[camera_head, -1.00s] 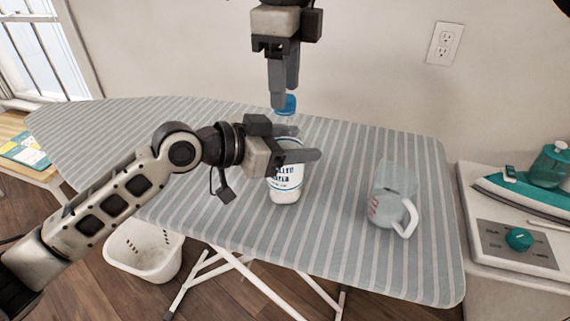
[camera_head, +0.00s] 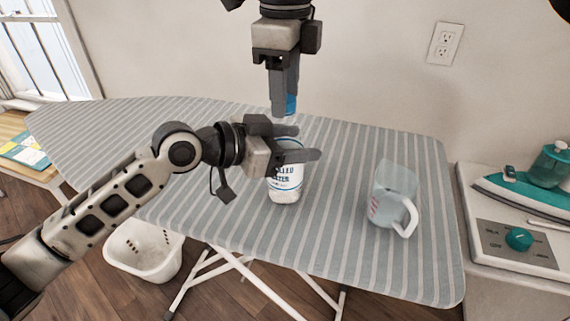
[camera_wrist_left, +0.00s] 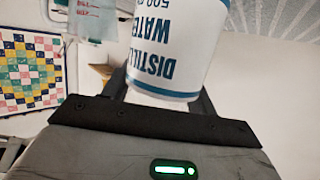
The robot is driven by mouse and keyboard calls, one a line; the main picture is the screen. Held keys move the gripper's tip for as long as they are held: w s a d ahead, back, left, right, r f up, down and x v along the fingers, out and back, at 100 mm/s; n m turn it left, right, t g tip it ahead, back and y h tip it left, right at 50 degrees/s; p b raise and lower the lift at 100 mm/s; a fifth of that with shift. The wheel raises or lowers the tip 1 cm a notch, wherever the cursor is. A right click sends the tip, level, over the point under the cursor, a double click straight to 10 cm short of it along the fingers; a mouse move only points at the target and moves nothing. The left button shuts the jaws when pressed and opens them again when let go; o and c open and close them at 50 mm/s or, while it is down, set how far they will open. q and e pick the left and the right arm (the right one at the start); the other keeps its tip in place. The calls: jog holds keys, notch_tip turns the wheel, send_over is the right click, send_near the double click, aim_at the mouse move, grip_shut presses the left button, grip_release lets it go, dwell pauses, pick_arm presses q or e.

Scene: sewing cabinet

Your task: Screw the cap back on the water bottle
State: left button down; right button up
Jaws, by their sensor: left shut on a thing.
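The water bottle (camera_head: 286,190), white with blue lettering, stands upright on the striped ironing board (camera_head: 350,250). My left gripper (camera_head: 297,156) is shut on its upper body from the left. The bottle's label (camera_wrist_left: 165,55) also shows between the fingers in the left wrist view.
A clear measuring jug (camera_head: 392,200) with a white handle stands to the right on the board. An iron (camera_head: 530,190) rests on a cabinet at the far right. A white basket (camera_head: 145,248) is on the floor. The board's left part is clear.

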jog(key=shift+o, duration=0.3)
jog(key=shift+r, duration=0.1)
notch_tip(320, 180, up, 12)
dwell(0.3)
pick_arm(q)
jog(key=shift+c, duration=1.9)
grip_release()
jog(key=shift+a, duration=0.1)
jog(key=b+v, duration=0.3)
jog(key=v, duration=1.3)
pick_arm(e)
jog(key=shift+f, duration=1.55)
